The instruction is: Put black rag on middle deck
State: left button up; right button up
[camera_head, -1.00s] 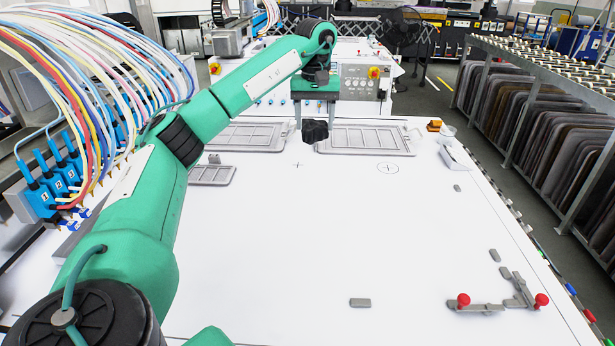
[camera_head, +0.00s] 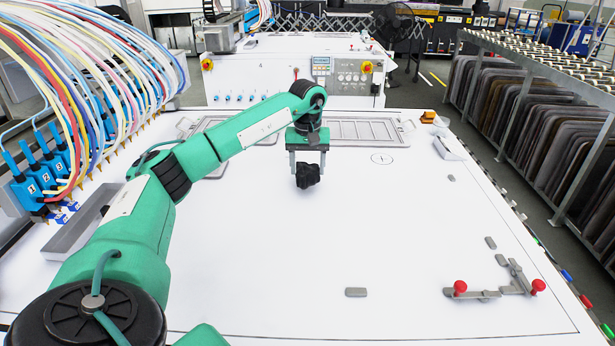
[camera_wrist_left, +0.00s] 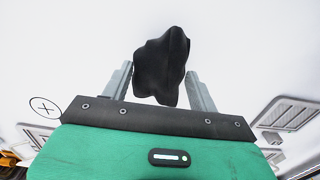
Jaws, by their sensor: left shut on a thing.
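The black rag (camera_head: 307,173) is a crumpled dark bundle between the fingers of my left gripper (camera_head: 307,176). The gripper is shut on it and points down over the middle deck, the white work surface (camera_head: 270,245). In the left wrist view the rag (camera_wrist_left: 162,66) shows between the two grey fingers (camera_wrist_left: 160,88), with white deck behind it. I cannot tell whether the rag touches the deck. My right gripper is not in view.
Grey frames (camera_head: 350,130) lie along the deck's back edge. An orange block (camera_head: 428,117) and a white tray (camera_head: 448,148) stand at back right. Red-knobbed clamps (camera_head: 490,292) sit at front right. Hoses and blue nozzles (camera_head: 40,178) line the left. The deck's middle is clear.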

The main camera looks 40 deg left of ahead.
aim_at(308, 169)
pick_arm(q)
jog(key=shift+f, duration=1.8)
jog(key=shift+f, duration=0.15)
jog(key=o, duration=1)
jog(key=shift+c, duration=0.2)
